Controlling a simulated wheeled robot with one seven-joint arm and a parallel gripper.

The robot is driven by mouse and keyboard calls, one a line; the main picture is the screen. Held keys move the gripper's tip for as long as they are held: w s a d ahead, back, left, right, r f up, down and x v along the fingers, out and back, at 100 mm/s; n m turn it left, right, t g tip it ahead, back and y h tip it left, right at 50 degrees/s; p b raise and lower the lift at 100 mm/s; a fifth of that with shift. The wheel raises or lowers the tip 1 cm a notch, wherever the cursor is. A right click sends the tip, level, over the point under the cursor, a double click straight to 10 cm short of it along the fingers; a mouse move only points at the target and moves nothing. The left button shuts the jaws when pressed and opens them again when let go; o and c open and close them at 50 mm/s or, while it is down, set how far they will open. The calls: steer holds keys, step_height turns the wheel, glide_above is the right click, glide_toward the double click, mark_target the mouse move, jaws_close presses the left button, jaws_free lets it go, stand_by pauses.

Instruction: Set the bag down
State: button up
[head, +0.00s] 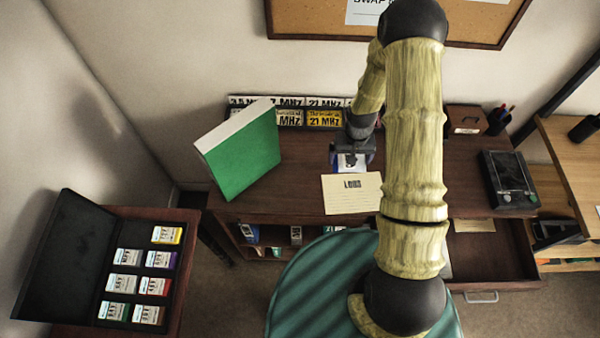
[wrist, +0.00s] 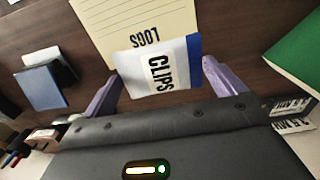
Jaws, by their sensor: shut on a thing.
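The bag (wrist: 150,62) is a small white pouch with a blue edge and the word CLIPS, seen in the wrist view. My gripper (wrist: 160,72) is shut on it, with one lilac finger at each side. In the head view my gripper (head: 350,152) is over the dark wooden desk (head: 300,165), and the bag (head: 347,166) shows as a small white and blue patch beneath it. The bag is just behind a cream card marked LOGS (head: 352,200). I cannot tell whether the bag touches the desk.
A green upright board (head: 240,160) stands left of my gripper. A row of MHz labels (head: 288,116) lies behind. A dark box (head: 465,120) and black device (head: 508,180) are at right. The drawer (head: 480,262) is open. An open case (head: 90,285) holds several modules at left.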

steer(key=shift+s+a, duration=0.2)
steer(key=shift+w+a+f+b, duration=0.1)
steer(key=shift+a+f+b, duration=0.25)
steer(key=shift+b, duration=0.6)
steer(key=a+f+b, duration=0.1)
steer(key=a+b, duration=0.5)
steer(key=b, duration=1.1)
glide_above(305, 187)
steer(key=shift+r, duration=0.2)
steer(key=shift+w, duration=0.1)
steer(key=shift+f+p, duration=0.55)
steer(key=shift+f, duration=2.6)
steer(key=shift+f, duration=1.9)
